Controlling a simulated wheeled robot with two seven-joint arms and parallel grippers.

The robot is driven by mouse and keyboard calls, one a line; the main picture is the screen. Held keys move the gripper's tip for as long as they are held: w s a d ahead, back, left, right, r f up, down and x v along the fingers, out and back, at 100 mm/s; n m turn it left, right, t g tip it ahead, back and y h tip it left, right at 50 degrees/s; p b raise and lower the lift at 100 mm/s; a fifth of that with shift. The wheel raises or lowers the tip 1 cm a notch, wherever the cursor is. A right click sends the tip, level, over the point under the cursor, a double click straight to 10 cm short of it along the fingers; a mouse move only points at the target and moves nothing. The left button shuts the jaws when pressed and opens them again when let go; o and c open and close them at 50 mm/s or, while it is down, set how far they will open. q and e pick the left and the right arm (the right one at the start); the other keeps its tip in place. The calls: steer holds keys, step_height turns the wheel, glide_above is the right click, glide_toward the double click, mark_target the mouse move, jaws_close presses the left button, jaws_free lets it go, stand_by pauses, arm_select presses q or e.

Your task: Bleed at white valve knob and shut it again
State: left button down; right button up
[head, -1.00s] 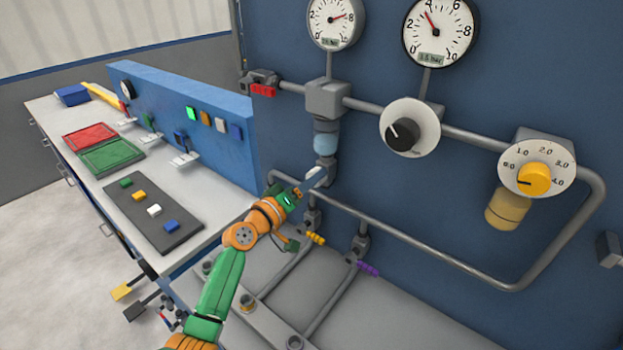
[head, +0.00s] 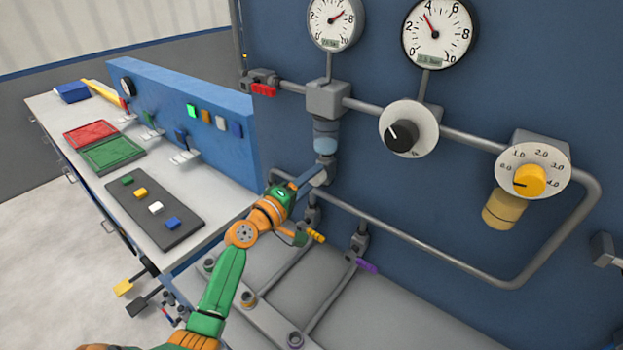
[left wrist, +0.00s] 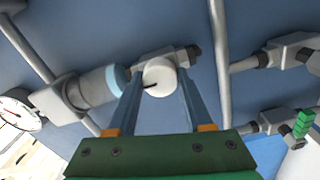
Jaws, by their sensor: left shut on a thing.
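The white valve knob (left wrist: 160,77) shows in the left wrist view as a round white disc with a dark pointer mark. It sits between the two blue-grey fingers of my left gripper (left wrist: 160,88), which is shut on it. In the head view my left gripper (head: 308,180) is at the small grey valve body (head: 325,170) under the light-blue filter bowl (head: 325,140). The knob is hidden there by the gripper. My right gripper is not in view.
Two round gauges (head: 336,20) and (head: 438,33) are above. A black knob (head: 402,135) and a yellow knob (head: 530,180) are to the right. Grey pipe (head: 420,238) runs low across the panel. Yellow (head: 316,236) and purple (head: 366,265) lever handles are below the gripper. A workbench (head: 215,195) stands left.

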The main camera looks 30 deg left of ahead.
arm_select(q)
steer(key=shift+r, duration=0.1)
steer(key=shift+c, duration=1.5)
jaws_free()
steer(key=shift+s, duration=0.1)
steer(key=s+a+b, duration=0.1)
steer(key=s, duration=0.5)
steer(key=shift+s, duration=0.4)
